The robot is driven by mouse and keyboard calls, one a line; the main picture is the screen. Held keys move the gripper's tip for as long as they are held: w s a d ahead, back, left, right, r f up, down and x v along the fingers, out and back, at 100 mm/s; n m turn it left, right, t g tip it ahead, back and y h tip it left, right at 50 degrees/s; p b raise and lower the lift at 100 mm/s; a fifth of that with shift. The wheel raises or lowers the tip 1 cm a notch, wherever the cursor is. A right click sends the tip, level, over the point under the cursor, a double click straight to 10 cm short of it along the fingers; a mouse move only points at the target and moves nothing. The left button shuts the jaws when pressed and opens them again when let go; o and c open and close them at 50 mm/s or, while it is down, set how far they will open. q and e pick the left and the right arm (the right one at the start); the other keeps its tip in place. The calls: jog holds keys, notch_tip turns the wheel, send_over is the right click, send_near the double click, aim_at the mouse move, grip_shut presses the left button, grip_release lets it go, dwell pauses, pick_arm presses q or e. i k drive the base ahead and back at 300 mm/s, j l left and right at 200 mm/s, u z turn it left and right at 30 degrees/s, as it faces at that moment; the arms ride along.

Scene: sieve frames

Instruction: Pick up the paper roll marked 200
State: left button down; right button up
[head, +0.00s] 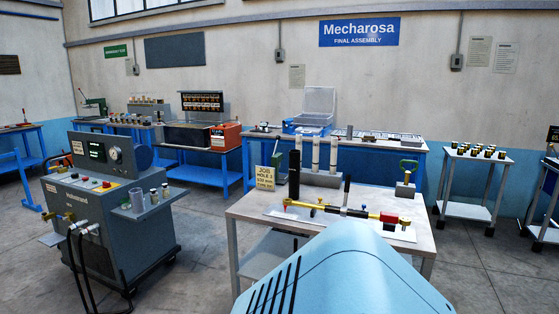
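Several pale upright rolls, among them a left one (298,143), a middle one (315,154) and a right one (333,154), stand close together in a grey holder (322,180) at the back of the near worktable (252,207). Their markings are too small to read, so I cannot tell which is the roll marked 200. A black cylinder (294,174) stands just left of the holder. Neither of my grippers is in view.
A brass and red tool assembly (350,211) lies across the worktable. A grey machine (110,205) stands on the left. My own light blue body covers the table's front.

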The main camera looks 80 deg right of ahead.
aim_at(316, 139)
jog(key=z, duration=2.9)
jog(key=i+j+z, duration=0.5)
jog(key=i+j, duration=0.15)
jog(key=i+j+z, duration=0.25)
jog(key=j, duration=0.25)
jog(key=i+j+z, duration=0.25)
jog(key=j, duration=0.2)
jog(key=j+z, duration=0.25)
jog(key=j, duration=0.35)
jog(key=k+j+z, duration=0.1)
jog(key=j+z, duration=0.15)
jog(key=j, duration=0.35)
jog(key=k+j+z, duration=0.2)
jog(key=j, duration=0.4)
jog(key=i+j, duration=0.05)
jog(key=i, duration=0.05)
